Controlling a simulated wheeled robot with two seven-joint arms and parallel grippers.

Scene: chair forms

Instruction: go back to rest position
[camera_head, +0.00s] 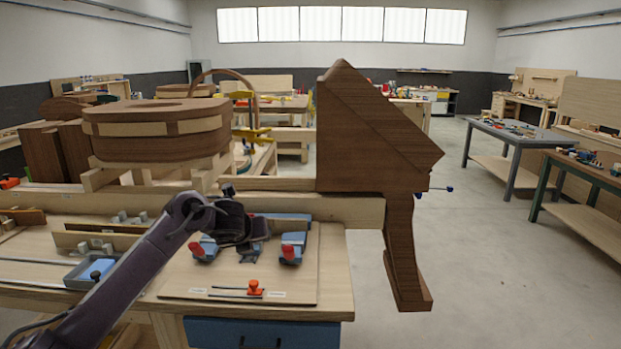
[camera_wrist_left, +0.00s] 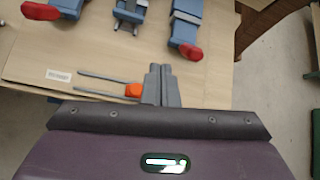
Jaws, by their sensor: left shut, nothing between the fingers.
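My left arm comes in from the lower left in the head view. Its dark gripper end (camera_head: 236,226) is above the workbench board (camera_head: 200,285), near the blue clamps; its fingertips are hard to make out there. In the left wrist view the grey fingers (camera_wrist_left: 161,86) are pressed together with nothing between them. They appear over the board, just right of an orange-knobbed tool with two thin rods (camera_wrist_left: 133,91). My right gripper is in neither view.
Blue clamps with red handles (camera_head: 290,251) (camera_wrist_left: 187,35) lie on the board. A dark brown wooden chair form (camera_head: 375,140) overhangs the bench's right end. A curved wooden form (camera_head: 158,130) stands behind on the left. Open floor (camera_head: 480,270) lies right of the bench.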

